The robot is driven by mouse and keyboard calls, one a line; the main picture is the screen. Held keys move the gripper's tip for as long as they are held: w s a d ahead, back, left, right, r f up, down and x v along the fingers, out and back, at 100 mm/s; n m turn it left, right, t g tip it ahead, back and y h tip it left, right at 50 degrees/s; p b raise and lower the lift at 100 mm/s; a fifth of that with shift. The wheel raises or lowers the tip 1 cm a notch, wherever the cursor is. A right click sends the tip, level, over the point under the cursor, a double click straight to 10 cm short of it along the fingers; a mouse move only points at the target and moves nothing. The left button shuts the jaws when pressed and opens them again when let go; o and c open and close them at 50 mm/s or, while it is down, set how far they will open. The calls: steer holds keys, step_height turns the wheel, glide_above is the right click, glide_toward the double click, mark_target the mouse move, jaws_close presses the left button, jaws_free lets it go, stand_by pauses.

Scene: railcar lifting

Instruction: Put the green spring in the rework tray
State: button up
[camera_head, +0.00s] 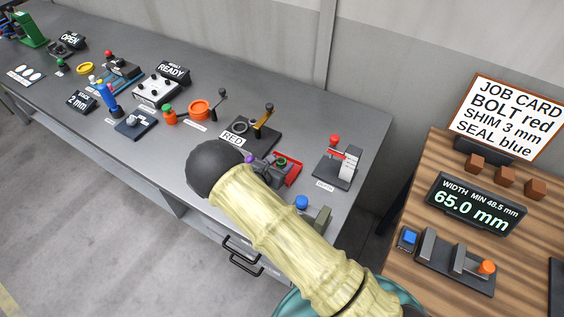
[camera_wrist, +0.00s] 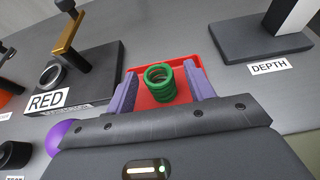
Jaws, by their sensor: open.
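The green spring (camera_wrist: 160,84) stands upright inside the outline of the red tray (camera_wrist: 187,67) in the wrist view. My gripper (camera_wrist: 162,82) is open, with one purple finger on each side of the spring and a gap visible to each finger. The fingers and palm cover the near part of the tray. No label on the red tray is readable.
A RED-labelled stand with a lever (camera_head: 262,122) is just left of the tray. The DEPTH gauge (camera_head: 336,165) stands to its right. A blue-topped device (camera_head: 302,202) sits nearer. The grey bench has several other fixtures farther left.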

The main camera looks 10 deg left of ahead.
steer(key=b+v, duration=0.2)
steer(key=v, duration=0.9)
steer(key=shift+s, duration=0.1)
steer(key=shift+f, duration=0.1)
steer(key=shift+a, duration=0.1)
